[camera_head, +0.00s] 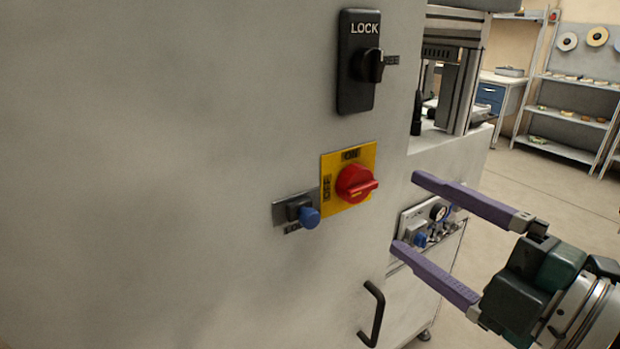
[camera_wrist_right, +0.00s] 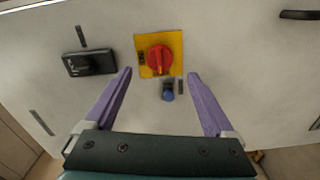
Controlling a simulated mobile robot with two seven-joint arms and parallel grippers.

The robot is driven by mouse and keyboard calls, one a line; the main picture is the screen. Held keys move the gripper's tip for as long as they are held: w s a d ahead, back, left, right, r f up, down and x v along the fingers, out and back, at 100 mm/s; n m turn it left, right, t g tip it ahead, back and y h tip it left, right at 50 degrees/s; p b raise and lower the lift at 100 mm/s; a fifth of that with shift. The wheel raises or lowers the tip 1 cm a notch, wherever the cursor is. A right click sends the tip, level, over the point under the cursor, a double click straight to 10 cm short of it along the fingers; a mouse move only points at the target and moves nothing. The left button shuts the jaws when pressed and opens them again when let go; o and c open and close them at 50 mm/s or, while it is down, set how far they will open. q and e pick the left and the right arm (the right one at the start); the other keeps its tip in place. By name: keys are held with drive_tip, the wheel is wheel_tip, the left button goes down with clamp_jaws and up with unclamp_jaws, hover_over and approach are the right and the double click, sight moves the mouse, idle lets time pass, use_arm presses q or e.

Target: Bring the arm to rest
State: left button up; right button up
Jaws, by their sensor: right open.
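My right gripper (camera_head: 404,212) reaches in from the right with its two long purple fingers spread apart and nothing between them. It also shows in the right wrist view (camera_wrist_right: 160,76), open, its fingertips on either side of the red rotary switch (camera_wrist_right: 159,59). In the head view the red switch (camera_head: 356,184) sits on a yellow plate (camera_head: 334,198) on the grey cabinet, left of the fingertips. Its handle points roughly sideways there. The gripper appears apart from it. My left gripper is not in view.
The cabinet face (camera_head: 180,180) fills the left side. It carries a black LOCK switch (camera_head: 358,62), a blue knob (camera_head: 309,217) and a black handle (camera_head: 372,314). A small gauge panel (camera_head: 425,224) is behind my fingers. Shelves (camera_head: 575,115) stand far right, with open floor (camera_head: 540,205) before them.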

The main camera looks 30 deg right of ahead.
drive_tip(key=shift+s+d, duration=0.1)
drive_tip(key=shift+s, duration=1.05)
wheel_tip(320, 180, down, 7)
drive_tip(key=s+m+g+h, duration=0.1)
drive_tip(key=m+g+h, duration=0.3)
drive_tip(key=m+g, duration=0.5)
drive_tip(key=s+a+f+m+g+y, duration=0.25)
drive_tip(key=s+a+m+g, duration=0.35)
drive_tip(key=s, duration=0.3)
drive_tip(key=w+r+p+v, duration=0.1)
drive_tip(key=w+p+v, duration=0.2)
drive_tip(key=p+v, duration=1.2)
drive_tip(key=w+r+p+v, duration=0.1)
drive_tip(key=w+p+v, duration=0.3)
drive_tip(key=p+v, duration=1.2)
drive_tip(key=shift+a+t, duration=0.3)
